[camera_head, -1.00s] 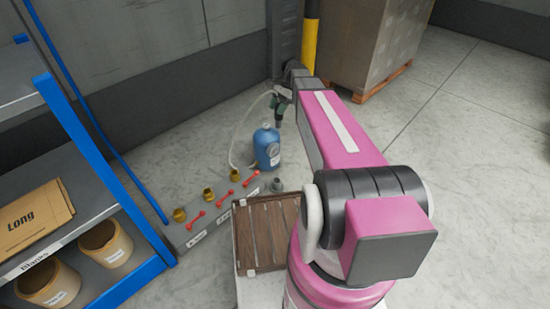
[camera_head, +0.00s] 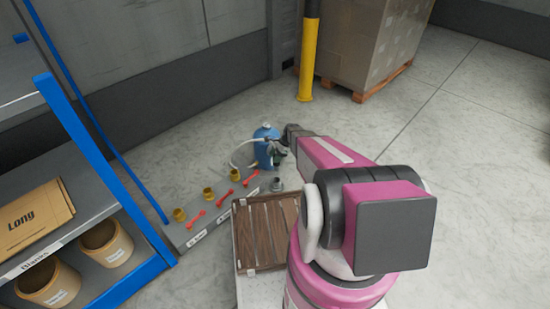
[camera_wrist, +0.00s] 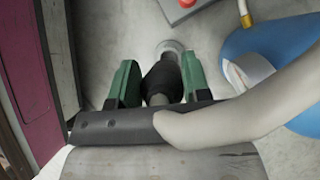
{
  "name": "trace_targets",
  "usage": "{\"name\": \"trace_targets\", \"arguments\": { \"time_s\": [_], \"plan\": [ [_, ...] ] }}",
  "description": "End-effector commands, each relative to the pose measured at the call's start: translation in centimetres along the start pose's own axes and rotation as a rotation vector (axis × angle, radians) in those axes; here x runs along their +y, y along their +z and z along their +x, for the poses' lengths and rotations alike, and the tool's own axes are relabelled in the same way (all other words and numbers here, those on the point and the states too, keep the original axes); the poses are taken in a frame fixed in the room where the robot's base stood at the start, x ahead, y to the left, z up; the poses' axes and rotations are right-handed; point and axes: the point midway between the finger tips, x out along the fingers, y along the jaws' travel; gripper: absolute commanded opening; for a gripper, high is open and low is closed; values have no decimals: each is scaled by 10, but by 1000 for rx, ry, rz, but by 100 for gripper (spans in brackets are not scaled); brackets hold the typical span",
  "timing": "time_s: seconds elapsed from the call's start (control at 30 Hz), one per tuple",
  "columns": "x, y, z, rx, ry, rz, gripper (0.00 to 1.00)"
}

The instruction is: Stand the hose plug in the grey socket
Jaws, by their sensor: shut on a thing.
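The dark hose plug (camera_wrist: 160,78) is held between the green fingers of my gripper (camera_wrist: 157,88) in the wrist view. The grey socket (camera_head: 276,185) stands on the floor below my gripper (camera_head: 281,151) in the head view. Its round rim (camera_wrist: 168,46) shows just beyond the plug's tip in the wrist view, partly covered by it. The plug looks above the socket; whether its tip touches the rim is hidden.
The blue cylinder (camera_head: 265,131) stands close beside my gripper. A grey manifold (camera_head: 196,228) with brass fittings and red handles lies to the left. A brown slatted crate (camera_head: 240,232) stands nearer.

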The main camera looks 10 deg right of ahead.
Motion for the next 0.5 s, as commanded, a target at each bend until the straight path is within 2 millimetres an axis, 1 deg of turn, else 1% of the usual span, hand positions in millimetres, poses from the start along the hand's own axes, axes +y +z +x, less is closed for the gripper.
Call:
{"name": "trace_targets", "arguments": {
  "time_s": [0.5],
  "plan": [
    [0, -12, 19, 0, -2, 2, 14]
  ]
}}
